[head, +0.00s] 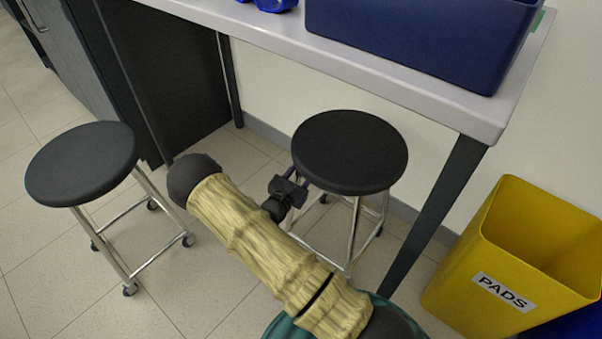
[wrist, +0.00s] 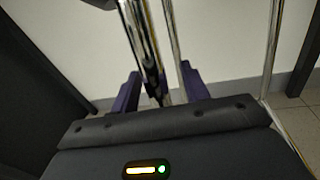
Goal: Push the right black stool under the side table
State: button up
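The right black stool (head: 350,152) has a round black seat on chrome legs. It stands upright beside the side table's (head: 435,107) right dark leg, its seat lower than the tabletop. The whole seat top shows in the head view; how far it is beneath the tabletop is hard to tell. My gripper (head: 296,188) is low at the stool's left side, below seat height, partly hidden by the seat. In the wrist view its purple fingers (wrist: 160,93) are spread, with chrome stool legs (wrist: 147,45) showing between them. Contact with the legs is unclear.
Another black stool (head: 83,163) stands at the left, clear of the right one. A yellow PADS bin (head: 463,276) stands right of the table leg. A blue bin (head: 420,40) and blue goggles (head: 272,4) are on the tabletop. A dark cabinet (head: 180,75) is behind the left stool.

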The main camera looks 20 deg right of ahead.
jog(key=shift+r, duration=0.1)
jog(key=shift+s+a+p, duration=0.35)
jog(key=shift+a, duration=0.15)
jog(key=p+v, duration=0.5)
jog(key=v, duration=1.1)
jog(key=shift+s+p, duration=0.2)
jog(key=shift+p, duration=0.1)
jog(key=shift+s, duration=0.1)
